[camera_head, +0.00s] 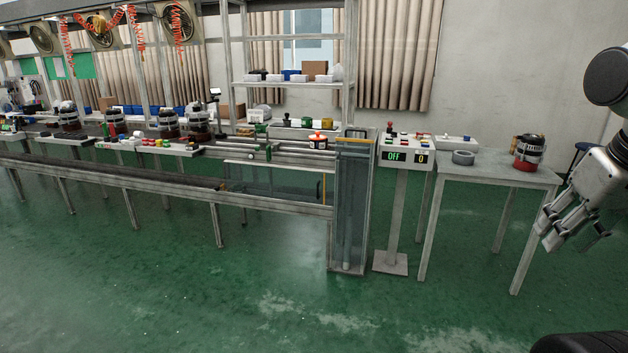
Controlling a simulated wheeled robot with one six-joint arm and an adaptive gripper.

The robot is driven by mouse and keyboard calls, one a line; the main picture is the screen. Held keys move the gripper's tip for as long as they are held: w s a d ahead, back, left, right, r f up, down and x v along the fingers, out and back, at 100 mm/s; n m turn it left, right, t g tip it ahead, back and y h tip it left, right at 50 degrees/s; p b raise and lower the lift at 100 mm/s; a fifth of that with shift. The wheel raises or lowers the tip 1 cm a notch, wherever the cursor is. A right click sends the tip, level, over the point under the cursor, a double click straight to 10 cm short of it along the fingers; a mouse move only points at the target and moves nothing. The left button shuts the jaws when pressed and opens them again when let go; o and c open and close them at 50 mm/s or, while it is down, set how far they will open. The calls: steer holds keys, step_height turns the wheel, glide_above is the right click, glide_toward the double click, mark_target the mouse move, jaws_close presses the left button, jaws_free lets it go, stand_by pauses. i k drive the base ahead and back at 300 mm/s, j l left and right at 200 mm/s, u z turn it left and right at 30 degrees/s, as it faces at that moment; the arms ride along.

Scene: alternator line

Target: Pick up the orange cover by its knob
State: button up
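The orange cover (318,136) is small in this view. It sits at the right part of the line's bench, on a pale and dark body, with a small knob-like bump on top. My gripper (574,236) hangs at the right edge of the picture, pointing down, in front of the grey table's right end. Its fingers are spread apart with nothing between them. It is far to the right of the cover and not touching anything I can see.
A control stand (405,155) reads OFF and 0. A clear-walled frame (350,205) ends the conveyor (270,202). Green floor in front is free.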

mark_target(317, 136)
steer(key=i+j+u, duration=0.2)
steer(key=i+u, duration=0.15)
steer(key=i, duration=0.9)
steer(key=i+l+u, duration=0.3)
steer(key=i, duration=0.9)
steer(key=i+z, duration=0.25)
steer(key=i, duration=0.3)
steer(key=i+j+z, duration=0.25)
steer(key=i, duration=0.3)
steer(key=i+j+z, duration=0.25)
steer(key=i, duration=0.25)
steer(key=i+l, duration=0.05)
steer(key=l, duration=0.05)
